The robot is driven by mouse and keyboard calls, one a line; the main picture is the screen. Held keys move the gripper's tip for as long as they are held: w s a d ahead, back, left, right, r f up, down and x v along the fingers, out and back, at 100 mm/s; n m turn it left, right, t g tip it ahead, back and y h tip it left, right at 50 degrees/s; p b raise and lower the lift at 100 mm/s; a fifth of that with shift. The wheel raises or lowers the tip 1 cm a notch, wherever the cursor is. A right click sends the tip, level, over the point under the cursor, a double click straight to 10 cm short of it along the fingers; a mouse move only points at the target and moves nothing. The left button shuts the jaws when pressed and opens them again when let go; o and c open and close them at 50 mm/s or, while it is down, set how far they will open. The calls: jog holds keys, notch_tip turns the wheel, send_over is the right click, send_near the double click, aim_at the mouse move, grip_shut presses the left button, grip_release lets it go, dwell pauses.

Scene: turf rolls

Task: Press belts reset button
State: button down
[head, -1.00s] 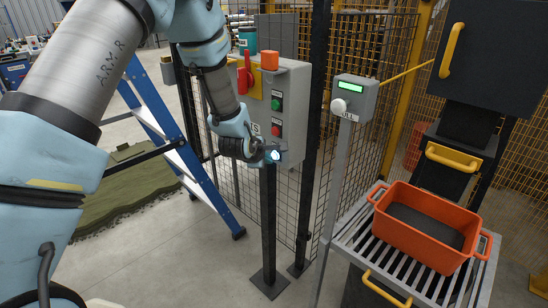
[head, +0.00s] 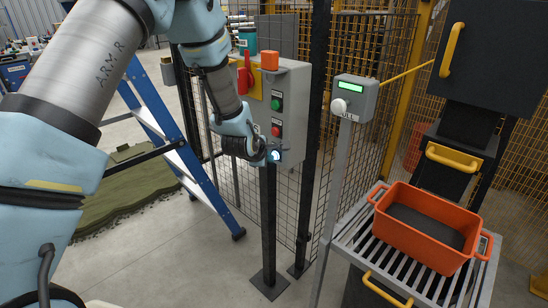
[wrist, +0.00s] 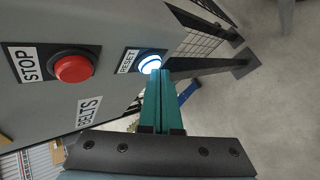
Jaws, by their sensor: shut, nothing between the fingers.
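The belts control box (head: 295,100) is a grey panel on a dark post. In the wrist view it fills the left side (wrist: 95,28), with a BELTS label (wrist: 89,113). Its reset button (wrist: 150,64) glows white-blue beside a RESET label; the glow also shows low on the box in the head view (head: 275,156). My gripper (wrist: 161,74) is shut and empty, its teal fingers together. The fingertips overlap the button's lower edge in the wrist view; I cannot tell whether they touch it.
A red STOP button (wrist: 73,68) sits beside the reset button. Above it on the box are a green button (head: 276,104) and an orange lamp (head: 269,61). A blue ladder (head: 180,150) stands left; a grey pedestal box (head: 355,97) stands right, near an orange crate (head: 385,228).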

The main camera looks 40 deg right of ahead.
jog(key=shift+d, duration=0.15)
dwell(0.3)
jog(key=shift+a, duration=0.2)
jog(key=shift+s+a, duration=0.15)
jog(key=shift+a, duration=0.45)
jog(key=shift+s+a+b, duration=0.25)
jog(key=shift+a+b, duration=0.05)
jog(key=shift+a, duration=0.95)
jog(key=shift+s+a+b, duration=0.25)
jog(key=shift+a, duration=0.95)
